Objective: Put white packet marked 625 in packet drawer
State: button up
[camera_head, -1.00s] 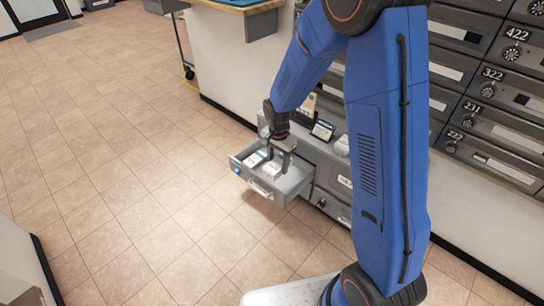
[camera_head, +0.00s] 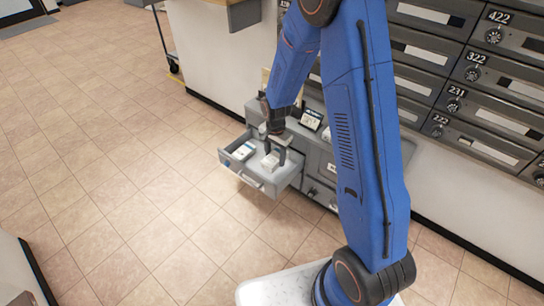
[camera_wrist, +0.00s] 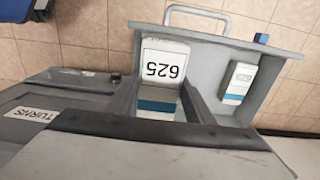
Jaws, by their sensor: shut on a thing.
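The white packet marked 625 (camera_wrist: 164,64) has a blue band and sits between the fingers of my gripper (camera_head: 274,153). My gripper is shut on it. In the head view the packet (camera_head: 270,161) is at the right part of the pulled-out grey packet drawer (camera_head: 262,183). In the wrist view its far end overlaps the drawer's front wall (camera_wrist: 222,40). I cannot tell whether it touches the drawer floor. A second white and blue packet (camera_wrist: 239,82) lies in the drawer, apart from the first; it also shows in the head view (camera_head: 243,151).
The drawer belongs to a low grey cabinet (camera_head: 311,158) beside the wall. Dark numbered mailboxes (camera_head: 470,80) line the wall. The tiled floor (camera_head: 110,180) at left is clear.

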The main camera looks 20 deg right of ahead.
jog(key=shift+w+d+f, duration=0.2)
jog(key=shift+d+f, duration=0.05)
jog(key=shift+f, duration=0.15)
jog(key=shift+w+d+f, duration=0.2)
jog(key=shift+d+f, duration=0.05)
jog(key=shift+f, duration=1.6)
jog(key=shift+w+d+f, duration=0.15)
jog(key=shift+d+f, duration=0.1)
jog(key=shift+f, duration=1.65)
jog(key=shift+w+d+f, duration=0.2)
jog(key=shift+d+f, duration=0.05)
jog(key=shift+f, duration=1.6)
jog(key=o, duration=1.2)
notch_tip(320, 180, up, 17)
send_over(278, 152)
jog(key=shift+s+r, duration=0.15)
jog(key=shift+r, duration=0.05)
jog(key=shift+d+r, duration=0.1)
jog(key=shift+r, duration=0.05)
